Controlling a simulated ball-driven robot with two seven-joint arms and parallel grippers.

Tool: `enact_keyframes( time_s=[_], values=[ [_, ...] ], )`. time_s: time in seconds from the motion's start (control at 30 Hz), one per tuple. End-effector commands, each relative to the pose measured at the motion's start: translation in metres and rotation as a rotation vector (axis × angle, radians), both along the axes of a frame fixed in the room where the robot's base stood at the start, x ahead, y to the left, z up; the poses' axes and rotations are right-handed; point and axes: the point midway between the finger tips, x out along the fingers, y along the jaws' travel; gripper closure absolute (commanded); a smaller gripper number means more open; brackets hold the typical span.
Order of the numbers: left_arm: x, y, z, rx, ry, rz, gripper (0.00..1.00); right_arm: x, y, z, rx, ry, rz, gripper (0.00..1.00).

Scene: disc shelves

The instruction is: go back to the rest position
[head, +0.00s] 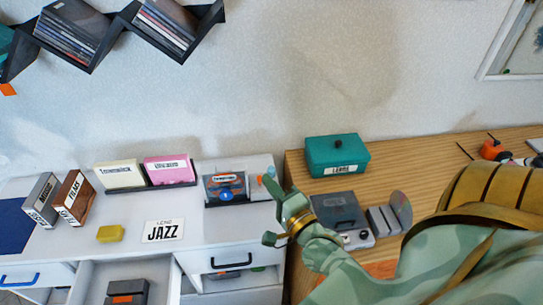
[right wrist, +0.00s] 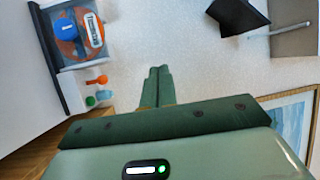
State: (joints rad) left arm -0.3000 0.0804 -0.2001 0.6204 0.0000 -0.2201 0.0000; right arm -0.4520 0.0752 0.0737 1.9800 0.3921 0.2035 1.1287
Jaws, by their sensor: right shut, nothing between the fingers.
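My right gripper (head: 271,186) is in front of the right end of the white desk, by the edge of the wooden table. In the right wrist view its two green fingers (right wrist: 157,78) lie together with nothing between them. They point towards the pale wall. The gripper's green and gold arm comes in from the lower right of the head view. My left gripper is not in view.
The white desk holds a bin of discs (head: 225,186), cream (head: 119,174) and pink (head: 167,169) boxes, a JAZZ card (head: 164,231) and a yellow block (head: 110,234). An open drawer (head: 90,290) juts out. A teal box (head: 337,155) stands on the wooden table.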

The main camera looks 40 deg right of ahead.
Motion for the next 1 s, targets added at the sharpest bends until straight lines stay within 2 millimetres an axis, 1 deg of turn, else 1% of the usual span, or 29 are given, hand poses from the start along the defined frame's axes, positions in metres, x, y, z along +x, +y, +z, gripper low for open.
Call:
enact_keyframes(
  time_s=[0.2,0.7,0.77,0.83,0.87,0.97,1.0],
  values=[
    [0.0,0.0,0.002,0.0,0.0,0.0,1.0,-0.007,0.005,0.004,-0.001,0.0,0.0,1.0],
    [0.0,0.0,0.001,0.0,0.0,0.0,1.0,-0.007,0.005,0.004,-0.001,0.0,0.0,1.0],
    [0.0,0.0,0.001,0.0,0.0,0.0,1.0,-0.007,0.006,0.0,-0.008,0.01,0.001,1.0],
    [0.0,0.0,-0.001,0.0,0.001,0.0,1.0,-0.006,0.008,-0.017,-0.041,0.048,0.005,1.0],
    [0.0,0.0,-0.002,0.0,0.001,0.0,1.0,-0.006,0.01,-0.03,-0.065,0.077,0.009,1.0],
    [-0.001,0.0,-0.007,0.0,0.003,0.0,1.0,-0.011,0.019,-0.093,-0.196,0.221,0.042,1.0],
    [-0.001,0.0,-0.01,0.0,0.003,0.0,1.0,-0.016,0.024,-0.126,-0.266,0.297,0.066,1.0]
  ],
)
